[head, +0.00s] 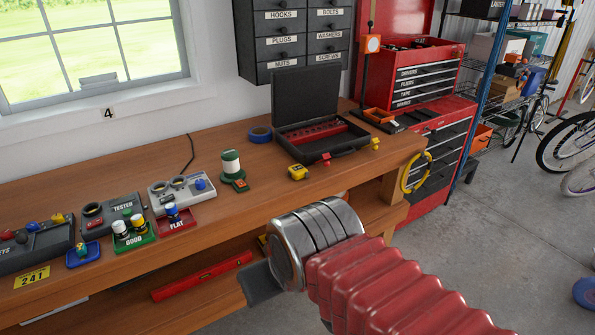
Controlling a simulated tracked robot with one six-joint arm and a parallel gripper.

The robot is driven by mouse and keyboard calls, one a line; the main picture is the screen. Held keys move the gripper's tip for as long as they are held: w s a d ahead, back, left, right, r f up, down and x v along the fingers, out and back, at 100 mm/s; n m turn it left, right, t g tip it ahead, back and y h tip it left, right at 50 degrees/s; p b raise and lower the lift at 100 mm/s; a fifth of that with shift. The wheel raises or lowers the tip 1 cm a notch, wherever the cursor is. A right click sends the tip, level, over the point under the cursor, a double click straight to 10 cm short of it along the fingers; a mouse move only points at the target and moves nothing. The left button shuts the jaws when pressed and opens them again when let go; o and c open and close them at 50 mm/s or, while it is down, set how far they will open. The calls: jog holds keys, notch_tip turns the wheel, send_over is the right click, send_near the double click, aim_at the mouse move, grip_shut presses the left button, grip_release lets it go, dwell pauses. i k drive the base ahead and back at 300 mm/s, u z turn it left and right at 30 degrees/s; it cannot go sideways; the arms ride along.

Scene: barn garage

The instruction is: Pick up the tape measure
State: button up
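A small yellow object that looks like the tape measure (298,173) lies on the wooden workbench (240,205), near its front edge and just in front of an open black case. My arm reaches in from the lower right. My gripper (262,284) is in front of the bench, below and to the left of the tape measure and apart from it. Only one dark flat finger part shows past the metal wrist. The rest of the gripper is hidden, so its opening and any contents cannot be seen.
The open black case (326,141), a blue tape roll (259,133) and a green-and-white spool (231,163) stand around the tape measure. Small red and yellow items sit to its right. Testers and batteries fill the bench's left.

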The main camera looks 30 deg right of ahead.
aim_at(298, 172)
jog(key=i, duration=0.95)
